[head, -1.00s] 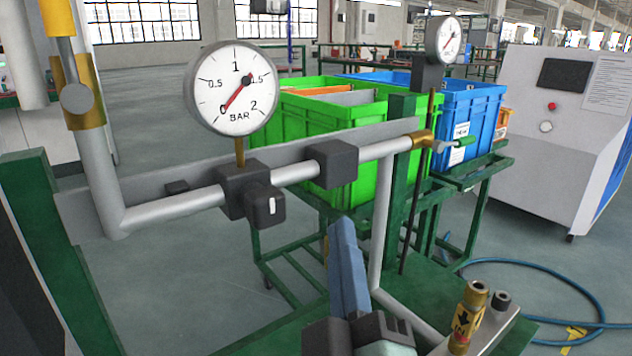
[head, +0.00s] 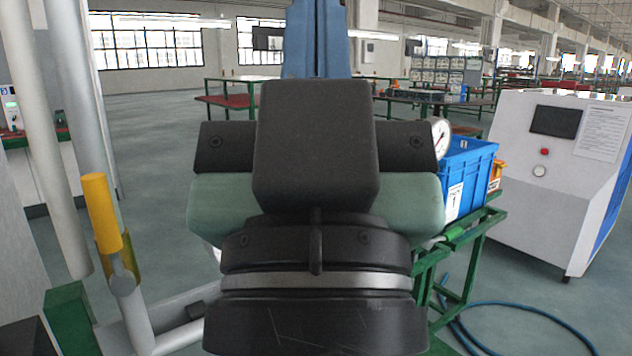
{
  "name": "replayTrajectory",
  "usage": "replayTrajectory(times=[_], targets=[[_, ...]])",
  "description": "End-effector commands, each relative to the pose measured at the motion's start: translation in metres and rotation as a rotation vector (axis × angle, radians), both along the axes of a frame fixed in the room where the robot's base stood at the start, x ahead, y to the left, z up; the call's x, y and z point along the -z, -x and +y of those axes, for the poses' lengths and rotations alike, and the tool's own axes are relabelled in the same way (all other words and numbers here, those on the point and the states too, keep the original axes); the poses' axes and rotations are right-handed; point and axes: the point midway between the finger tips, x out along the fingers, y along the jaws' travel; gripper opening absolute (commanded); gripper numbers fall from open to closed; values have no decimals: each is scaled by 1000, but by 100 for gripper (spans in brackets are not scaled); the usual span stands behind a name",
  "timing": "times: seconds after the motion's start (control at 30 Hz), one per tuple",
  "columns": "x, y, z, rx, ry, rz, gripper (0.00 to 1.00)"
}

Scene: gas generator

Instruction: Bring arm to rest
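My gripper (head: 316,38) is raised close in front of the camera and fills the middle of the head view. Its two blue fingers point up and lie side by side with only a thin seam between them. They look shut with nothing between them; their tips reach the top edge of the picture. The black and grey-green hand and wrist below hide most of the pipe rig. The large pressure gauge is hidden, and the smaller gauge (head: 440,136) shows only partly at the hand's right edge.
A yellow-handled valve (head: 103,215) and grey pipes (head: 140,320) stand at left. A blue crate (head: 468,170) sits on a green cart (head: 470,240) at right. A white console (head: 545,190) stands farther right, with a blue hose (head: 530,308) on the floor.

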Motion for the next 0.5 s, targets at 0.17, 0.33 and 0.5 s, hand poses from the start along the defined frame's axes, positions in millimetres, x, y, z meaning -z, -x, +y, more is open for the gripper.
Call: replayTrajectory(times=[0.17,0.33,0.5], targets=[[-73,0,0,-1,1,1,0],[-125,0,0,-1,1,1,0],[-177,0,1,-1,1,1,0]])
